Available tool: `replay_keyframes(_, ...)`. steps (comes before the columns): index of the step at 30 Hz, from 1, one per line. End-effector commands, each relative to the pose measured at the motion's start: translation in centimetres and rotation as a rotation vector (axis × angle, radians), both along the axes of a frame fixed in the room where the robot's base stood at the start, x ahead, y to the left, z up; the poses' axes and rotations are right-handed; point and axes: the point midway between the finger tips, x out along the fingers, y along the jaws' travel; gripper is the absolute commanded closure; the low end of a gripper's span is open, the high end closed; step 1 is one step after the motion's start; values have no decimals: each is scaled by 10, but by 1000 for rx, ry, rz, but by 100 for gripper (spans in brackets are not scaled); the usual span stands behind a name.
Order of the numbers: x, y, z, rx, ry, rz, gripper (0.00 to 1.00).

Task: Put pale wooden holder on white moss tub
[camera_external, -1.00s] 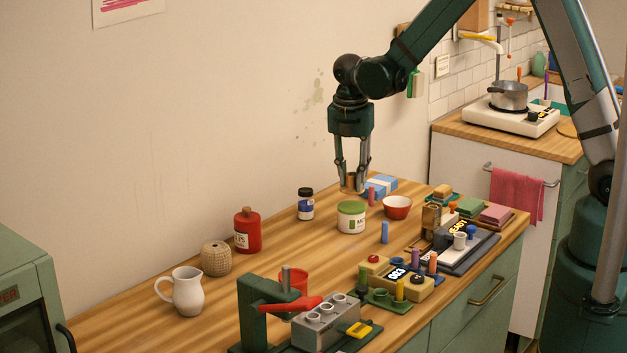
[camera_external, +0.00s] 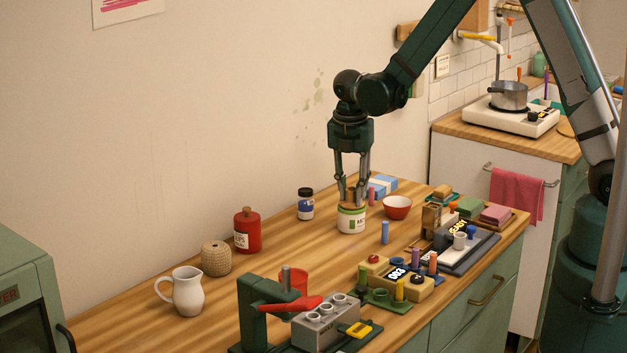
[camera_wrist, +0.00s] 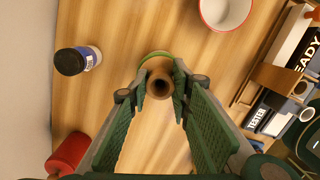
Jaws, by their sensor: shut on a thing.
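The white moss tub (camera_external: 352,221) with a green lid stands upright on the wooden table, near the wall. My gripper (camera_external: 352,197) points straight down right over it and is shut on the pale wooden holder (camera_wrist: 160,75), a small round piece with a dark hole in its top. In the external view the fingers partly hide the holder, which sits at the level of the tub's lid. I cannot tell whether it rests on it. In the wrist view the green lid (camera_wrist: 153,55) peeks out behind the holder, and the rest of the tub is hidden.
A blue-labelled jar (camera_external: 306,204) with a dark cap stands left of the tub. A red bowl (camera_external: 397,207) is to its right, with a blue and white box (camera_external: 380,185) behind. A blue peg (camera_external: 385,232) stands in front.

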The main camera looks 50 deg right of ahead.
Motion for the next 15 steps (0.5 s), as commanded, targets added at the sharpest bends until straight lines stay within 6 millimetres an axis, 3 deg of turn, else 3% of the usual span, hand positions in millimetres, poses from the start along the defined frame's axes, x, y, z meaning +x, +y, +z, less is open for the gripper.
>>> replay_keyframes(8,0,0,-3,0,0,0,91)
replay_keyframes(9,0,0,-4,0,0,0,77)
replay_keyframes(12,0,0,-3,0,0,0,64)
replay_keyframes(15,0,0,-3,0,0,0,64)
